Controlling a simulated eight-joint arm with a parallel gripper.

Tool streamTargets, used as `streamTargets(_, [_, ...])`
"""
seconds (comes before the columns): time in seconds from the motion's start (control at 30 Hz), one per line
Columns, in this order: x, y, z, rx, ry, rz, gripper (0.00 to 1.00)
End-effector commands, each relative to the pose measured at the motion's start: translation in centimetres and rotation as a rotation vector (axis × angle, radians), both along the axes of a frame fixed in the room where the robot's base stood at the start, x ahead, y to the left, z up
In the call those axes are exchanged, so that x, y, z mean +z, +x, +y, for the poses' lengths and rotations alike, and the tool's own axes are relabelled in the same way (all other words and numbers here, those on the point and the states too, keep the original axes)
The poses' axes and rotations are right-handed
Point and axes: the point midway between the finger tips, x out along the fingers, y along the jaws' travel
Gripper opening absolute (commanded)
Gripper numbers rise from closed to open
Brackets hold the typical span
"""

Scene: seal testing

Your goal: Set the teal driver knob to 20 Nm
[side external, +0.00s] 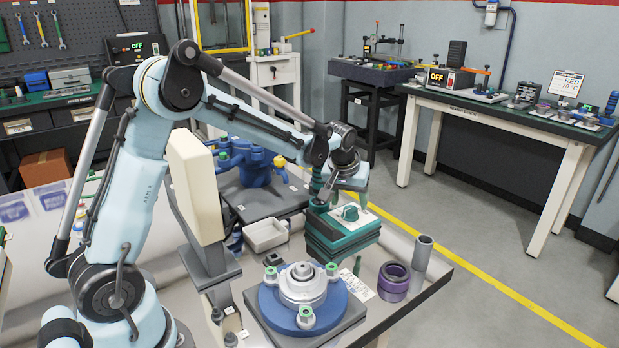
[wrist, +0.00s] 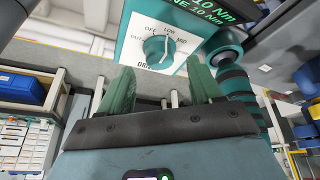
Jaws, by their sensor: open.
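The teal driver knob (wrist: 157,48) sits on a white dial plate (wrist: 193,20) in the wrist view. The plate carries OFF, LOW and MID marks, and the knob's pale pointer line leans toward the LOW–MID side; its exact setting is unclear. In the side view the knob (side external: 349,213) is on top of the teal driver box (side external: 342,238). My gripper (wrist: 160,85) is open, its two green fingers spread and empty, with the knob ahead of the gap and apart from it.
A dark display (wrist: 212,8) with green Nm text is partly cut off. A teal ribbed cylinder (wrist: 233,80) stands right of my fingers.

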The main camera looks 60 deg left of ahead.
Motion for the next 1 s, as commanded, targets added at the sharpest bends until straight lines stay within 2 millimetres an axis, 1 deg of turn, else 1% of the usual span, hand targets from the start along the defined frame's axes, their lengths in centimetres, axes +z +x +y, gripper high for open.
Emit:
streamTargets(0.03, [-0.7,0.3,0.2,0.001,0.0,0.0,0.64])
streamTargets(0.1, [-1.4,0.5,0.3,0.001,0.0,0.0,0.64])
streamTargets(0.23, [-2.3,0.9,0.5,0.001,0.0,0.0,0.64])
streamTargets(0.4, [-2.8,1.0,0.6,0.001,0.0,0.0,0.64])
streamTargets(0.63, [-2.9,1.0,0.6,0.001,0.0,0.0,0.64])
streamTargets(0.67, [-2.9,1.0,0.6,0.001,0.0,0.0,0.61])
streamTargets(1.0, [-2.8,1.0,0.6,0.0,0.0,0.0,0.09])
